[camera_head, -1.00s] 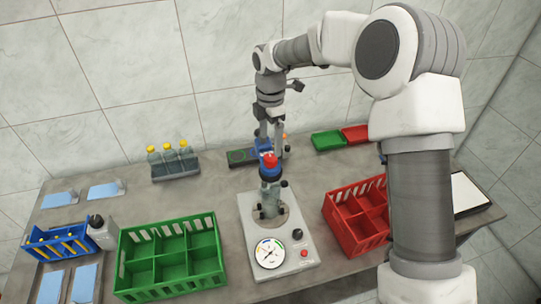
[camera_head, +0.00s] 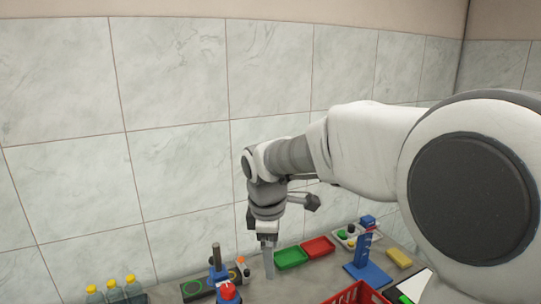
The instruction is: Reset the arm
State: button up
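My arm comes in from the right and bends down at the wrist. My gripper (camera_head: 268,276) points down over the back of the table, in front of the tiled wall. Only a narrow grey finger shape shows below its body, so I cannot make out a gap between fingers. I see nothing clearly held in it. A red-topped blue piece (camera_head: 228,291) stands to the left of the gripper, low in the picture.
A green tray (camera_head: 290,258) and a red tray (camera_head: 318,246) lie right of the gripper. Farther right are a blue stand (camera_head: 366,271) and a yellow block (camera_head: 398,257). A red crate (camera_head: 358,294) and yellow-capped bottles (camera_head: 113,292) show at the bottom edge. The wall space above is clear.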

jog(key=s+d+m+t+b, duration=0.1)
jog(key=s+d+m+b, duration=0.1)
jog(key=s+d+m, duration=0.5)
jog(key=s+d+m+t+b, duration=0.2)
jog(key=s+d+m, duration=0.5)
jog(key=s+m, duration=0.3)
jog(key=shift+s+y, duration=0.3)
jog(key=shift+s, duration=1.75)
